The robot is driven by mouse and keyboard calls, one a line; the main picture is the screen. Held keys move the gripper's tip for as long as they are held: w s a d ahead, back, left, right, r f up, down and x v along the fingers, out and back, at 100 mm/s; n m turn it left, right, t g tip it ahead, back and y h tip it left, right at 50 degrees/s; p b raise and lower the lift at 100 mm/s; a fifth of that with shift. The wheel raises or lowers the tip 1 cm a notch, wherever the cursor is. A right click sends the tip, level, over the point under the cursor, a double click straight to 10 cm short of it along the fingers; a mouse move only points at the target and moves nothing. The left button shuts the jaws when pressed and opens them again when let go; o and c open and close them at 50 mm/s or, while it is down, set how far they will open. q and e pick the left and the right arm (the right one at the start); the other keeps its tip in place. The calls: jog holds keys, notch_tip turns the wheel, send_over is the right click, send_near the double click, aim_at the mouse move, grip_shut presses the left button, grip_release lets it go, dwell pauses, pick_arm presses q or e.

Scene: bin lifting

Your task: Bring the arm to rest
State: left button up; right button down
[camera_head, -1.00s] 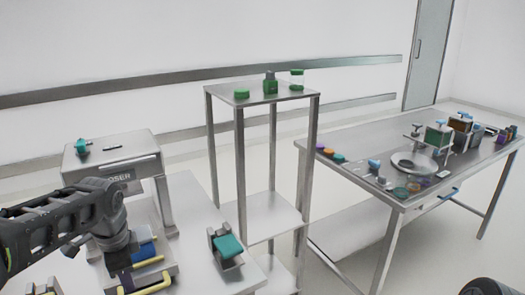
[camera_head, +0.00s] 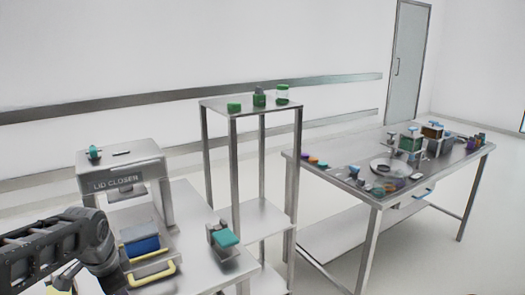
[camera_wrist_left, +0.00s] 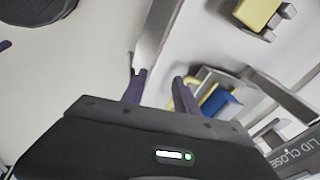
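My left arm (camera_head: 70,245) comes in from the left in the head view, bent down beside the lid closer (camera_head: 120,178). Its gripper is not clearly visible there. In the left wrist view my left gripper (camera_wrist_left: 160,82) has its two dark fingers apart with nothing between them. The blue bin (camera_head: 141,244) sits in the yellow-handled tray in front of the lid closer, to the right of my arm. The bin (camera_wrist_left: 220,102) also shows in the wrist view, beyond the right finger and apart from it. My right gripper is not in view.
A teal-topped device (camera_head: 224,238) stands on the near table (camera_head: 190,208). A tall metal stand (camera_head: 250,104) holds green-lidded containers. A long table (camera_head: 350,205) on the right carries jars, a round dish and several small devices. The floor at the far right is clear.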

pick_arm(q)
jog(key=w+d+f+n+t+h, duration=0.2)
jog(key=w+d+f+n, duration=0.25)
jog(key=d+f, duration=0.4)
jog(key=s+d+f+n+h, duration=0.1)
jog(key=s+d+f+n, duration=0.1)
jog(key=d+f, duration=0.45)
jog(key=s+d+f+n+h, duration=0.15)
jog(key=d+f, duration=0.25)
jog(key=f, duration=0.5)
jog(key=s+d+f+g, duration=0.1)
jog(key=s+d+f, duration=0.2)
jog(key=s, duration=0.4)
jog(key=s+d+f+n+g, duration=0.1)
jog(key=s+d+f+g, duration=0.1)
jog(key=s+d+f, duration=0.2)
jog(key=s+d+f+n+g, duration=0.1)
jog(key=s+d+f, duration=0.2)
jog(key=s+f, duration=0.4)
jog(key=s+h, duration=0.1)
jog(key=s, duration=0.4)
jog(key=shift+d+g, duration=0.4)
